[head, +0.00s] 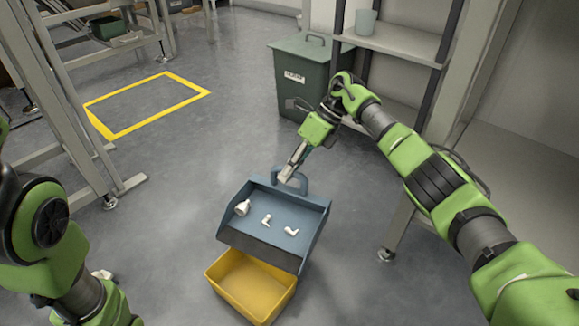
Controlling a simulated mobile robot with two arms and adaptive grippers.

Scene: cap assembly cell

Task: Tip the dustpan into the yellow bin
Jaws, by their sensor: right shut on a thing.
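The blue-grey dustpan (285,216) is in the middle of the head view, with several small white pieces (267,220) lying on its pan. Its handle (290,179) points away from me. My right gripper (289,175) is shut on the handle. The yellow bin (250,283) is on the near side of the dustpan. The dustpan's front lip overlaps the bin's far part in the picture; I cannot tell whether they touch. The bin's visible inside looks empty. My left arm shows at the left edge, but its gripper is outside the picture.
Metal frames stand at left and right. A yellow floor outline (150,118) encloses bare floor at the back left.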

